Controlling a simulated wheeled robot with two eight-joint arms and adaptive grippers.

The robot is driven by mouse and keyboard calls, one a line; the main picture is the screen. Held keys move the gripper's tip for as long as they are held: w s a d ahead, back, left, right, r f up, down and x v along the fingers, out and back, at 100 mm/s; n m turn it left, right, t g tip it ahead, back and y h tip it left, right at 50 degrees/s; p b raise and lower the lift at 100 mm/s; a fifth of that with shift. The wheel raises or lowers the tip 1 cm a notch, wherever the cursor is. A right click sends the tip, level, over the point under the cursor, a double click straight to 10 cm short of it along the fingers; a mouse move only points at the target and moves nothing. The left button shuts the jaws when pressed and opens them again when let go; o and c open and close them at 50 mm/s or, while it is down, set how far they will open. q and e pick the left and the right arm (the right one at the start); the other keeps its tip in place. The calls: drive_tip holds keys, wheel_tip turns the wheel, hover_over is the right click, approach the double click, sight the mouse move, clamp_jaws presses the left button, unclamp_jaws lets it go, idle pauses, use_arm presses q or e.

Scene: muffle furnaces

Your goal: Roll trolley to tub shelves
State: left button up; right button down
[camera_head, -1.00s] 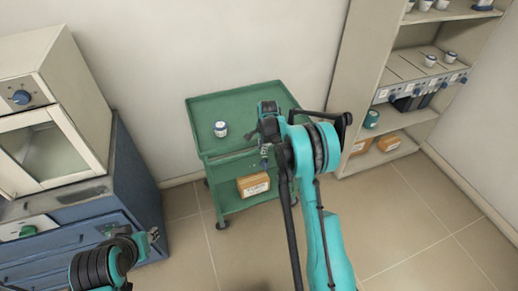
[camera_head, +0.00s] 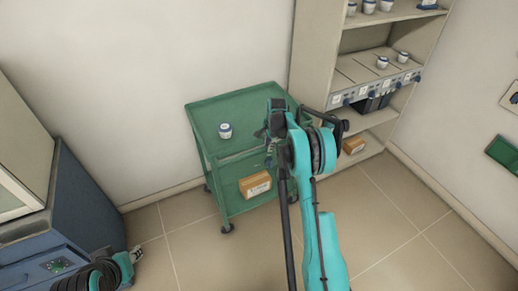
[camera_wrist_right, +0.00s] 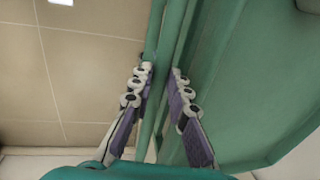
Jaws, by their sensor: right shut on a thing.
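The green trolley (camera_head: 248,103) stands in the middle of the head view, close to the wall. My right gripper (camera_head: 274,112) is at its right side. In the right wrist view the gripper's fingers (camera_wrist_right: 160,78) are shut around a green bar of the trolley (camera_wrist_right: 164,42). The tub shelves (camera_head: 306,62) stand just right of and behind the trolley, with several white tubs on them. The right arm hides part of the trolley and lower shelves. My left gripper (camera_head: 130,257) is at the lower left, away from the trolley; its fingers are unclear.
A white tub (camera_head: 225,130) stands on the trolley top and a brown box (camera_head: 255,184) on its lower level. A blue cabinet (camera_head: 84,205) bearing a pale furnace (camera_head: 22,150) is at left. Tiled floor (camera_head: 385,215) is clear at right.

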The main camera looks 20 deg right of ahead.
drive_tip(key=d, duration=1.2)
drive_tip(key=shift+w+d, duration=0.2)
drive_tip(key=shift+d, duration=0.15)
drive_tip(key=shift+d, duration=0.1)
drive_tip(key=c, duration=1.4)
unclamp_jaws()
drive_tip(key=shift+c, duration=0.2)
drive_tip(key=shift+r, duration=0.1)
wheel_tip(320, 180, up, 12)
drive_tip(key=s, duration=0.2)
drive_tip(key=shift+s+f, duration=0.2)
